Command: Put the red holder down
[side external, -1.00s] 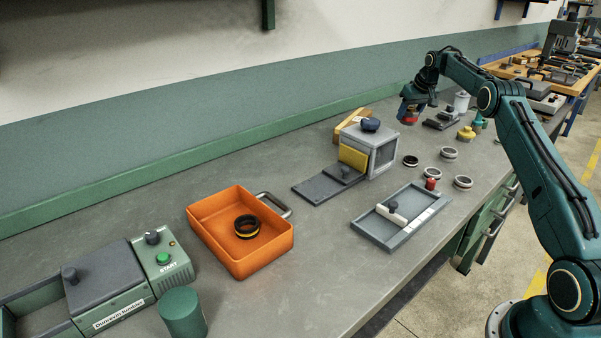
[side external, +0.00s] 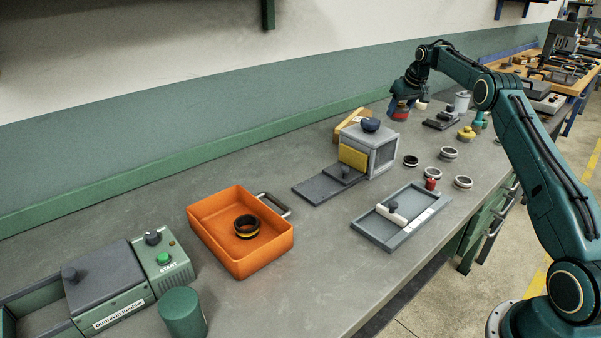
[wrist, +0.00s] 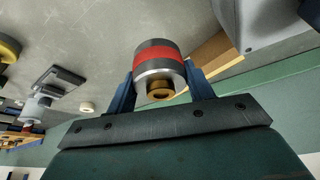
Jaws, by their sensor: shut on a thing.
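The red holder is a short cylinder with a red band between dark and silver parts and a brass end. In the wrist view the red holder (wrist: 160,68) sits between the two blue fingers of my gripper (wrist: 162,88), which is shut on it. In the side external view my gripper (side external: 404,98) is over the far part of the bench, behind the grey box. The holder (side external: 400,113) shows low under it, near the bench top. I cannot tell whether its bottom touches the bench.
A grey box (side external: 385,152) with a dark blue knob and a wooden piece (side external: 345,127) stand close by. An orange bin (side external: 215,215) holds a dark ring. Bench between bin and back rail is clear.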

